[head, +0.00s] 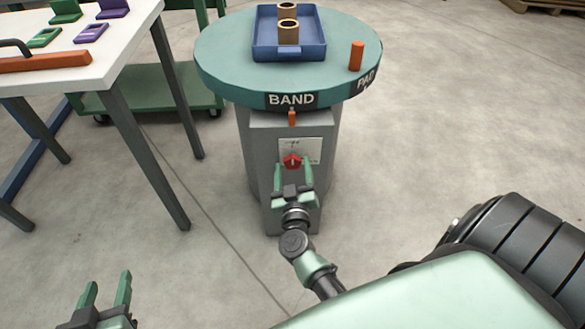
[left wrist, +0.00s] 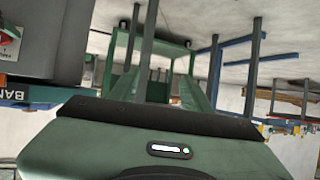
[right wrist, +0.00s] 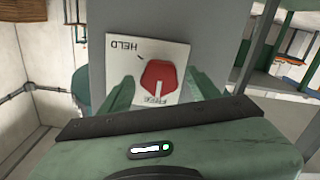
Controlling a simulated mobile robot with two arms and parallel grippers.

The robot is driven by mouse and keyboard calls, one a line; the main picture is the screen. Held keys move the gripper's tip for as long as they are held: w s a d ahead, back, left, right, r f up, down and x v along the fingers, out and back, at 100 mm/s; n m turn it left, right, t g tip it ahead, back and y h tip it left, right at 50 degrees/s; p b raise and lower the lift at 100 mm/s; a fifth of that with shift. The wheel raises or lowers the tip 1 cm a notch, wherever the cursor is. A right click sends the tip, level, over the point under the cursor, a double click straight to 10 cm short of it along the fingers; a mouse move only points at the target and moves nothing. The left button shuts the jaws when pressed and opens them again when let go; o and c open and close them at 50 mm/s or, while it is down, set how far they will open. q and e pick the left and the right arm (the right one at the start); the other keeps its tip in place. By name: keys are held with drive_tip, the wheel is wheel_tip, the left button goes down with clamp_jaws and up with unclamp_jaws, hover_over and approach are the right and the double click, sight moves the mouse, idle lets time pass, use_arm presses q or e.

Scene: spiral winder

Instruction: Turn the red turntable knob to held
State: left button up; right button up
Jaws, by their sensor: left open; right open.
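The red turntable knob (head: 292,160) sits on a white plate (head: 313,148) on the front of the grey pedestal. In the right wrist view the knob (right wrist: 160,76) has a white line that points toward the word FREE; the word HELD is at the plate's opposite corner. My right gripper (head: 293,168) is open in front of the plate, with one finger on each side of the knob. I cannot tell whether the fingers touch it. My left gripper (head: 107,283) is open and empty at the lower left, far from the pedestal.
The green turntable (head: 222,62) above the pedestal carries a blue tray (head: 262,52) with brown rings and an orange peg (head: 356,56). A white table (head: 125,55) and green cart (head: 150,99) stand left. The floor right of the pedestal is clear.

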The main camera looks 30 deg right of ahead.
drive_tip(key=shift+w+d, duration=0.25)
drive_tip(key=shift+w, duration=0.1)
use_arm(q)
drive_tip(key=shift+w+d+r+t, duration=0.1)
drive_tip(key=shift+w+r+t, duration=0.2)
drive_tip(key=shift+r, duration=0.15)
use_arm(e)
drive_tip(key=shift+c, duration=0.2)
